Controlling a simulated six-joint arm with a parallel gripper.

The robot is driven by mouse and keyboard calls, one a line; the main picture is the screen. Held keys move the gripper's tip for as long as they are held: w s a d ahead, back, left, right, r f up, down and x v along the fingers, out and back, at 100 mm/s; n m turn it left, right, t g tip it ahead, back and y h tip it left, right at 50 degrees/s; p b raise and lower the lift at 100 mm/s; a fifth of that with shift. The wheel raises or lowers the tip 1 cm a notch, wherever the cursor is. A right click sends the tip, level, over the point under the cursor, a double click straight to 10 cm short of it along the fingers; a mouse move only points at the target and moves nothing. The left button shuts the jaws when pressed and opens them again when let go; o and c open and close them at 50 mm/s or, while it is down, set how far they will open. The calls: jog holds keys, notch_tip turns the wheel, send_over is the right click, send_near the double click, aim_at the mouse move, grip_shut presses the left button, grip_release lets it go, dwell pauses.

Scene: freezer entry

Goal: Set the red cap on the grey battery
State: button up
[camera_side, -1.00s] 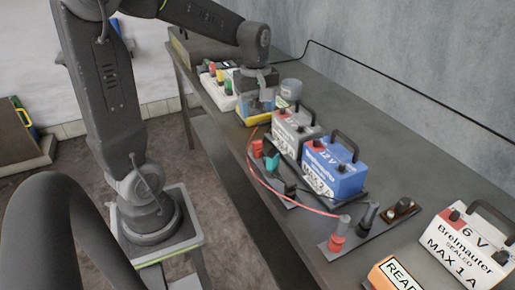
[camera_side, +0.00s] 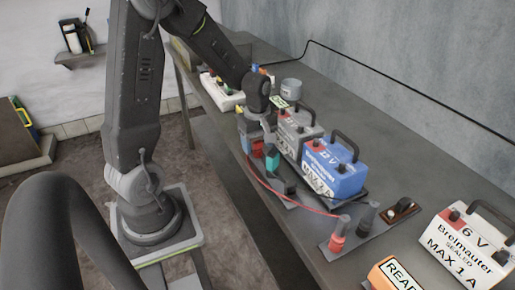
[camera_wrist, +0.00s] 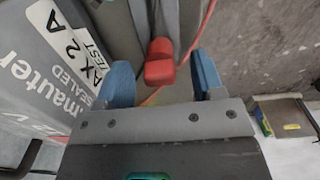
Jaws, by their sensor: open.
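The grey battery (camera_side: 293,124), with a dark handle, stands on the bench beside the blue battery. Its labelled grey side also fills the left of the wrist view (camera_wrist: 45,75). In the wrist view the red cap (camera_wrist: 160,63) lies between and slightly beyond my two blue fingertips, with gaps on both sides. My gripper (camera_wrist: 164,80) is open and points down at the cap. In the side view my wrist partly hides the grey battery's left side and the fingertips are hard to make out.
The blue battery (camera_side: 333,166) stands close to the right of the grey one. A red cable (camera_side: 290,202) curves to the red post (camera_side: 338,234). A white 6 V battery (camera_side: 462,245) stands at the right. A grey cylinder (camera_side: 291,87) stands behind.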

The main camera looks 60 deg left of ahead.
notch_tip(320, 180, down, 2)
jog(key=shift+f, duration=0.15)
jog(key=c, duration=1)
